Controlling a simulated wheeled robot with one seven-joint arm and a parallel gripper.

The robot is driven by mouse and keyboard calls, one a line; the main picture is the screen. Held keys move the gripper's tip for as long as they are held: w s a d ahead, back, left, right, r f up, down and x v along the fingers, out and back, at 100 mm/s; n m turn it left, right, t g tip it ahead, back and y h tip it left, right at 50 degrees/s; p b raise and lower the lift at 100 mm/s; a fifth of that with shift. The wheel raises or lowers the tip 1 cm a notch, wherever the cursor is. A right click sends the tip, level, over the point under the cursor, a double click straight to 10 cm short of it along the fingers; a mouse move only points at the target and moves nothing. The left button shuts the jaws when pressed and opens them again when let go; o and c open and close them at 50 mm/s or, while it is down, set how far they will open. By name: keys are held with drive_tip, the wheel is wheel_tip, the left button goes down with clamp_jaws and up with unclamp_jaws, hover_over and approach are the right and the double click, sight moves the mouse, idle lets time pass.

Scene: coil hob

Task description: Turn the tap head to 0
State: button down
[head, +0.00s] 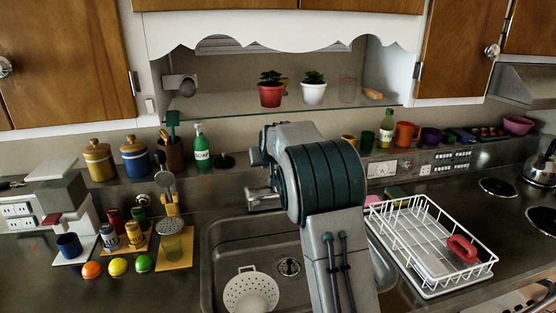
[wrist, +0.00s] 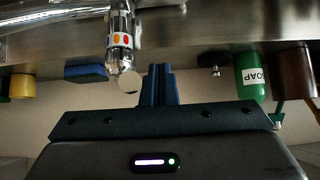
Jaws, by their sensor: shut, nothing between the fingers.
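The tap is a chrome fitting on the back wall above the sink; part of it (head: 262,199) shows left of my arm in the head view. In the wrist view, which looks upside down, the tap head (wrist: 120,42) is a chrome cylinder with a white band bearing red and orange marks. It ends in a pale round face. My gripper (wrist: 158,84) is shut and empty, its dark fingers together just right of the tap head. I cannot tell whether they touch it. In the head view my arm hides the gripper.
The sink (head: 222,249) holds a white colander (head: 251,291). A white dish rack (head: 432,246) stands right of my arm. A green soap bottle (head: 201,147) stands on the back ledge, and a glass shelf with potted plants (head: 271,89) is above. A blue sponge (wrist: 86,72) lies near the tap.

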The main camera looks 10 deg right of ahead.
drive_tip(key=shift+d, duration=0.5)
drive_tip(key=shift+d+b, duration=0.2)
drive_tip(key=shift+b, duration=0.1)
drive_tip(key=shift+s+d, duration=0.1)
drive_tip(key=shift+d, duration=0.5)
drive_tip(key=shift+b, duration=0.3)
drive_tip(key=shift+s+d+b, duration=0.3)
drive_tip(key=shift+d+b, duration=0.1)
drive_tip(key=shift+d, duration=0.45)
drive_tip(key=shift+s+d+b, duration=0.1)
drive_tip(key=shift+d+b, duration=0.25)
drive_tip(key=shift+d, duration=0.3)
